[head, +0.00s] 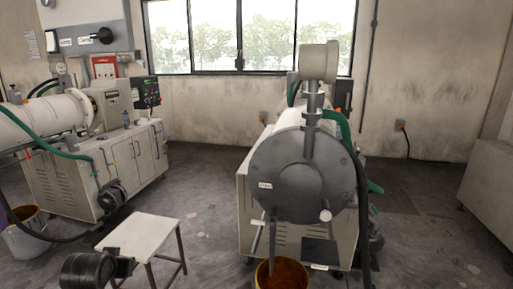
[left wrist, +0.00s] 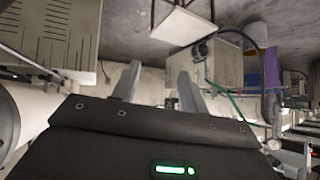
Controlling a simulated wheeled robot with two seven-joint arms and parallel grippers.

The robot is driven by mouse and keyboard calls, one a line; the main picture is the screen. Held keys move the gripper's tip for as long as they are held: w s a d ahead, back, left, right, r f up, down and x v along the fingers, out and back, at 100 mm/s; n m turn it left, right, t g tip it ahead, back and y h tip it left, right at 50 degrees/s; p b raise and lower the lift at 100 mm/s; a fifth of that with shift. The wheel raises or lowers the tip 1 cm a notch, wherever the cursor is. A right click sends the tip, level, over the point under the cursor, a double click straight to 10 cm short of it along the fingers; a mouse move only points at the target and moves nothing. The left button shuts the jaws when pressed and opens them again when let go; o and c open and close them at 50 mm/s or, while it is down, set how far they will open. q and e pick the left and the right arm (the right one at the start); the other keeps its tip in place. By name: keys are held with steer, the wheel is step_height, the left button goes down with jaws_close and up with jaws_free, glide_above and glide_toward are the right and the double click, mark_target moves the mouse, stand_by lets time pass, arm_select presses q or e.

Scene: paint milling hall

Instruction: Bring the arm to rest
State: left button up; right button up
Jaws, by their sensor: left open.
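My left gripper (left wrist: 157,76) shows in the left wrist view, with its two pale fingers spread apart. Nothing is between the fingers. I cannot clearly make out this gripper in the head view. The left wrist picture is upside down, with the floor at the top. My right arm and right gripper are in neither view.
A mill (head: 300,172) stands in the middle, with a bucket (head: 279,275) of orange-brown stuff below it. A white stool (head: 141,235) stands at lower left; it also shows in the left wrist view (left wrist: 182,27). Another mill (head: 45,118) sits on a cabinet at left. Floor at right is clear.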

arm_select(q)
steer(key=s+d+f+m+g+h, duration=0.1)
steer(key=s+d+f, duration=0.2)
steer(key=s+f, duration=0.45)
steer(key=s+d+f+m+g, duration=0.1)
steer(key=s+d+f+g, duration=0.1)
steer(key=s+d+f, duration=0.35)
steer(key=s+d+f+m+g+h, duration=0.1)
steer(key=s+d+f, duration=0.2)
steer(key=s, duration=0.8)
steer(key=s+d+f+g+h, duration=0.1)
steer(key=s+d+f+g, duration=0.15)
steer(key=s, duration=0.75)
steer(key=s+f+x, duration=0.1)
steer(key=s+x, duration=0.2)
steer(key=x, duration=0.9)
steer(key=s+a+x, duration=0.1)
steer(key=s+x, duration=0.2)
steer(key=x, duration=0.9)
steer(key=s+a+f+g, duration=0.1)
steer(key=s+a+f, duration=0.2)
steer(key=s+f, duration=1.4)
steer(key=shift+f+g, duration=0.35)
steer(key=shift+a, duration=0.1)
